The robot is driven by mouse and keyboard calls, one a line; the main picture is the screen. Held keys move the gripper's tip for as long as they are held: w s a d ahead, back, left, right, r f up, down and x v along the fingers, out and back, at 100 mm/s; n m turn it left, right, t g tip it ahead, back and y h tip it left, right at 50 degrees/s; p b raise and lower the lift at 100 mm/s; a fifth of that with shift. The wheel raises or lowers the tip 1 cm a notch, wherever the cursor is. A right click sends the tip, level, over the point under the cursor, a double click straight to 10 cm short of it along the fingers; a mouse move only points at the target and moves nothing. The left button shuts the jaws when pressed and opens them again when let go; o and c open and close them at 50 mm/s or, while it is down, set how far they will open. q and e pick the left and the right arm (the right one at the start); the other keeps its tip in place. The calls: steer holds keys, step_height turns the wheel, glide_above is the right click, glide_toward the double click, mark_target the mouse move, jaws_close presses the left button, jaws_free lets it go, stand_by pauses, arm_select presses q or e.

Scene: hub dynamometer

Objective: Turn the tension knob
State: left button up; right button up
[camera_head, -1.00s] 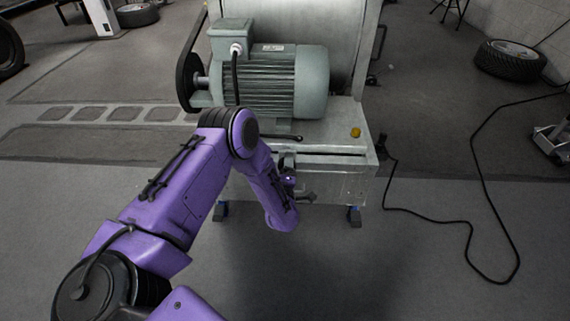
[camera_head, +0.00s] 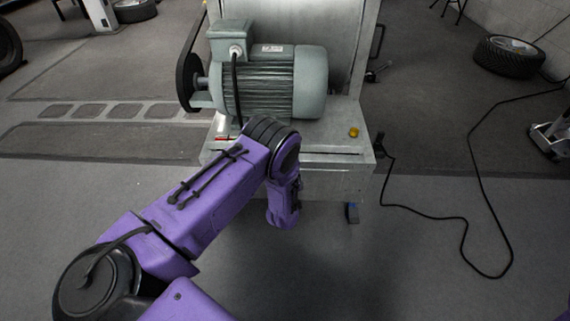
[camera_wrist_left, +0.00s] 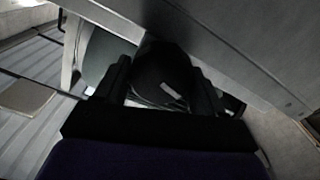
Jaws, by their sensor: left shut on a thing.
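In the left wrist view, a dark rounded knob (camera_wrist_left: 160,82) with a small pale mark sits between the two black fingers of my left gripper (camera_wrist_left: 159,68). The fingers are shut on it, one on each side. It appears to be the tension knob, but its outline is dim. In the head view, my purple left arm reaches over the front of the grey machine bench (camera_head: 335,180). The arm hides the left gripper and the knob there. My right gripper is not in view.
A yellow button (camera_head: 354,132) sits at the bench's right. A black cable (camera_head: 440,220) lies on the floor at right. The floor in front is clear.

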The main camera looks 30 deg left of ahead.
arm_select(q)
steer(key=m, duration=0.3)
steer(key=shift+d+m, duration=0.15)
steer(key=shift+m, duration=0.25)
steer(key=m, duration=0.3)
steer(key=shift+f+m, duration=0.1)
steer(key=shift+m, duration=0.2)
steer(key=m+b, duration=0.1)
steer(key=m, duration=0.2)
steer(key=shift+d+f, duration=0.1)
steer(key=shift+m+b, duration=0.4)
steer(key=shift+m, duration=1.7)
steer(key=o, duration=1)
steer(key=shift+w, duration=0.1)
steer(key=shift+c, duration=0.2)
steer(key=shift+d, duration=0.1)
